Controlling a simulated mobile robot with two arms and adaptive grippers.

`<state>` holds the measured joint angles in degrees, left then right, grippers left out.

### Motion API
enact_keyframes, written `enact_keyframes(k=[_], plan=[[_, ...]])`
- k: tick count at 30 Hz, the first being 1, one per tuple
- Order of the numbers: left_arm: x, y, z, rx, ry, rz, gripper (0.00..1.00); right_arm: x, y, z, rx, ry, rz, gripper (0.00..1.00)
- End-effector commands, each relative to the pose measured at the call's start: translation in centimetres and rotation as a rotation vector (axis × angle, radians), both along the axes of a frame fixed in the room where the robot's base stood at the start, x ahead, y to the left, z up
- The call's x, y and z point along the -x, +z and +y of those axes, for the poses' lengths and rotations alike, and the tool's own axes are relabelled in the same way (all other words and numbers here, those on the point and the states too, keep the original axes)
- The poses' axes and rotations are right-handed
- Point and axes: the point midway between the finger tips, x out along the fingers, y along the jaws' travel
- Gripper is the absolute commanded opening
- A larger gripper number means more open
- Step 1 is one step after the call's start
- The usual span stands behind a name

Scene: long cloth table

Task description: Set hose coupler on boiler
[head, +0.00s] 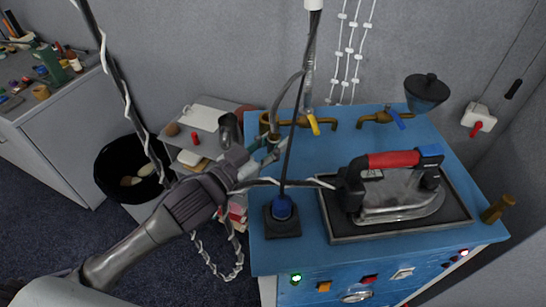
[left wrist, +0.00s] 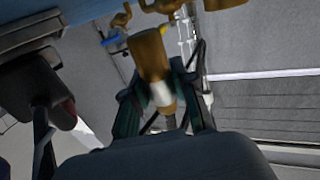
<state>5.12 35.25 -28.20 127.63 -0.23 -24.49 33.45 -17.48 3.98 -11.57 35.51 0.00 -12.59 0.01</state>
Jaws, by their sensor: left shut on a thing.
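The boiler (head: 290,253) is a blue-topped cabinet with brass taps at its back edge and buttons on its front. My left gripper (head: 262,157) is at the boiler's back left corner in the head view. It is shut on the hose coupler, a brass cylinder with a pale band, which shows clearly between the fingers in the left wrist view (left wrist: 150,55). In the head view the coupler (head: 272,132) is small and partly hidden by the gripper. I cannot tell whether it touches the boiler. My right gripper is not in view.
A steam iron (head: 395,190) with a red handle rests on a dark tray (head: 445,222) on the boiler. A shelf (head: 203,130) with clutter and a black bin (head: 125,165) are to the left.

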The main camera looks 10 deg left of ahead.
Motion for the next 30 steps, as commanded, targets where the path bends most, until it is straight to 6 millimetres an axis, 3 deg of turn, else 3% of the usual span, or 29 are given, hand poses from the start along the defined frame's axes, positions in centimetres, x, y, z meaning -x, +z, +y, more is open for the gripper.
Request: enact_keyframes(k=[9,22,23,24,27,30], plan=[[0.0,-3.8,0.0,0.002,0.001,0.002,0.0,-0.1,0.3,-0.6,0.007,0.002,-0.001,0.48],[0.0,-4.6,0.0,0.001,0.0,-0.002,0.0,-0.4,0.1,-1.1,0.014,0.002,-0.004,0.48],[0.0,-4.7,0.0,0.001,0.0,-0.001,0.28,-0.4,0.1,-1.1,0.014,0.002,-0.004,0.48],[0.0,-4.6,0.0,0.001,0.0,-0.001,0.35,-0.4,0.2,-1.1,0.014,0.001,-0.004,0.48],[0.0,-4.6,0.0,0.001,0.0,-0.001,0.51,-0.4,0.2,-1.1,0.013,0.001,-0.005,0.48],[0.0,-4.6,0.0,0.001,0.0,-0.001,0.52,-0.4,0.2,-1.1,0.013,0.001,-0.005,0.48]])
